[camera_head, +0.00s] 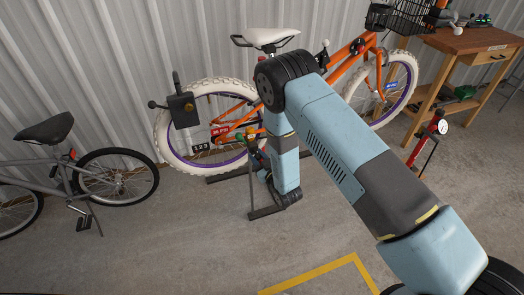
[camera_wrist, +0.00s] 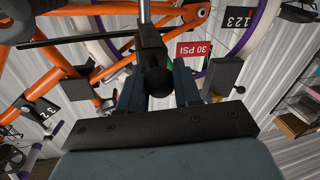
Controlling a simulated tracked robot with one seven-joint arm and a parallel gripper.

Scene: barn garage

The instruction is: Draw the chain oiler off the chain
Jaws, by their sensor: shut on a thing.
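The chain oiler (camera_wrist: 150,38), as far as I can tell, is the black block with a round black knob (camera_wrist: 158,80) beside a silver rod in the wrist view. My gripper (camera_wrist: 158,88) has its two dark fingers closed on either side of the knob. In the head view my gripper is low beside the rear wheel of the orange bike (camera_head: 345,68), at a thin upright stand (camera_head: 251,180); my arm partly covers this place. The chain is not clearly visible, so I cannot tell whether the oiler touches it.
A black box (camera_head: 182,110) with a handle and knob is by the white rear tyre. A grey bike (camera_head: 65,160) stands at left, a red pump (camera_head: 436,128) and wooden workbench (camera_head: 470,42) at right. The front floor with yellow lines is clear.

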